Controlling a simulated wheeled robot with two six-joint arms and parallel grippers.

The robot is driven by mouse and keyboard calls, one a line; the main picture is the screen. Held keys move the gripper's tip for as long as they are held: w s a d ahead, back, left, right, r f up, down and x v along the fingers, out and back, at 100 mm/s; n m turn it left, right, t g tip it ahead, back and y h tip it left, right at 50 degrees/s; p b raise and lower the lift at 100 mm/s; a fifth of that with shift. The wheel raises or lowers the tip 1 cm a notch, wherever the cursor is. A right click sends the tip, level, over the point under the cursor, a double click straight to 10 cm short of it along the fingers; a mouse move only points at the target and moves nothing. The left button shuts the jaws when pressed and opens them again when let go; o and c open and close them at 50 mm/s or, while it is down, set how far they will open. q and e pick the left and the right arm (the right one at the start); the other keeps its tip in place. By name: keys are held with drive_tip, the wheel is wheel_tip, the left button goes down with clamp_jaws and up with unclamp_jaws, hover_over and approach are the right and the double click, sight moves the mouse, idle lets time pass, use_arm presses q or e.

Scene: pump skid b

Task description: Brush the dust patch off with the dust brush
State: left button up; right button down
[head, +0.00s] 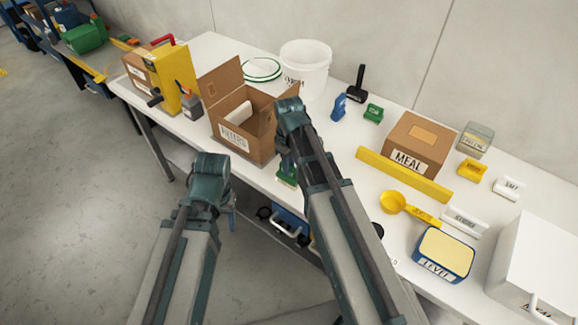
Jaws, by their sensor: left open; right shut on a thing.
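My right gripper (285,160) is mostly hidden behind its own wrist, in front of the open cardboard box. It is shut on a green thing (287,177), which appears to be the dust brush. Only a small part of it shows, near the front edge of the table; whether it touches the tabletop I cannot tell. My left gripper (232,218) is open, largely hidden by its arm, in front of the table over the floor. I cannot make out the dust patch; my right arm covers part of the tabletop.
The open cardboard box (228,133) stands just left of my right wrist on the white table (215,48). A white bucket (304,72) is behind. A yellow bar (400,176), the MEAL box (416,140), a yellow scoop (393,202) and a blue tub (441,254) lie right.

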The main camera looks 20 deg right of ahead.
drive_tip(key=shift+f, duration=0.25)
drive_tip(key=c, duration=0.7)
unclamp_jaws()
drive_tip(key=shift+r, duration=0.1)
wheel_tip(320, 180, up, 14)
drive_tip(key=p, duration=1.3)
drive_tip(key=s+a+m, duration=0.1)
drive_tip(key=s+a, duration=0.2)
drive_tip(key=s, duration=0.1)
drive_tip(key=s+a+f+m+h+b, duration=0.1)
drive_tip(key=s+a, duration=0.3)
drive_tip(key=s, duration=0.1)
drive_tip(key=s+a+f+m, duration=0.1)
drive_tip(key=s+a, duration=0.2)
drive_tip(key=s, duration=0.2)
drive_tip(key=shift+s+a+f+m+b, duration=0.15)
drive_tip(key=shift+s+f+m+b, duration=0.05)
drive_tip(key=shift+m+b, duration=0.2)
